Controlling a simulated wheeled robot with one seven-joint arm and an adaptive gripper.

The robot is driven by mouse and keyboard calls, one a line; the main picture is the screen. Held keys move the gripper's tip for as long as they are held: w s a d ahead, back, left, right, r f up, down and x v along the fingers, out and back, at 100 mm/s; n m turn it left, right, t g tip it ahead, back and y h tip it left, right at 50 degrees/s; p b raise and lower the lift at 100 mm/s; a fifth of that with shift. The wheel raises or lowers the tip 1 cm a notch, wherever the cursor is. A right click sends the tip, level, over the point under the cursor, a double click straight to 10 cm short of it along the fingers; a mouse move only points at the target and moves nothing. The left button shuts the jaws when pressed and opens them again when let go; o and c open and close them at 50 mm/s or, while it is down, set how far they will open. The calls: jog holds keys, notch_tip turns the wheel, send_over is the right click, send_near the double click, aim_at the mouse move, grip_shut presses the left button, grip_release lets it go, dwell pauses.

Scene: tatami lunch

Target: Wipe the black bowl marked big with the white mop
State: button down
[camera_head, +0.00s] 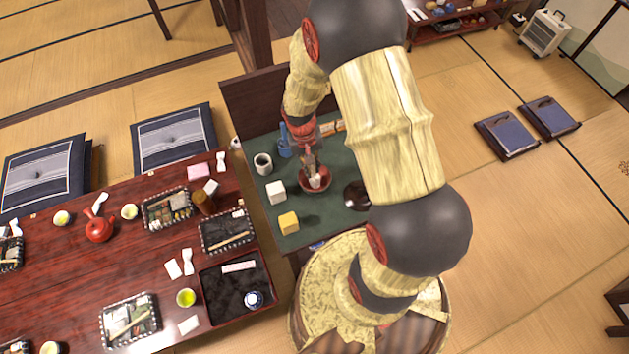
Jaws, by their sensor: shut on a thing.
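A dark bowl (355,196), likely the black bowl, sits on the green-topped side table (318,221), partly hidden behind my arm; no marking can be read on it. A red bowl (326,184) stands to its left. My gripper (312,168) points down over the red bowl and is shut on a small white thing (315,181), likely the white mop. It shows inside the red bowl's outline; whether it touches the bowl cannot be told. My gripper is apart from the dark bowl, to its left.
A red-brown dining table (130,260) with trays adjoins at left. Open tatami (530,220) lies at right.

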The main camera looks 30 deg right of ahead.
jog(key=n, duration=0.2)
jog(key=n+p, duration=0.1)
jog(key=n, duration=0.1)
jog(key=n+p, duration=0.1)
jog(key=n, duration=0.1)
jog(key=shift+w+d+r+t+h, duration=0.1)
jog(key=shift+d+r+t+h, duration=0.05)
jog(key=shift+d+t+h, duration=0.15)
jog(key=n+p, duration=0.1)
jog(key=n, duration=0.2)
jog(key=shift+w, duration=0.1)
jog(key=shift+w+f+m+b, duration=0.1)
jog(key=shift+f+m+b, duration=0.2)
jog(key=shift+m+b, duration=0.6)
jog(key=m+b, duration=0.1)
jog(key=m, duration=0.4)
jog(key=shift+a, duration=0.2)
jog(key=m+b, duration=0.1)
jog(key=m, duration=0.2)
jog(key=shift+a, duration=0.15)
jog(key=m, duration=0.2)
jog(key=m+y, duration=0.1)
jog(key=m, duration=0.1)
jog(key=shift+a+r+g, duration=0.15)
jog(key=shift+g, duration=0.25)
jog(key=shift+r, duration=0.1)
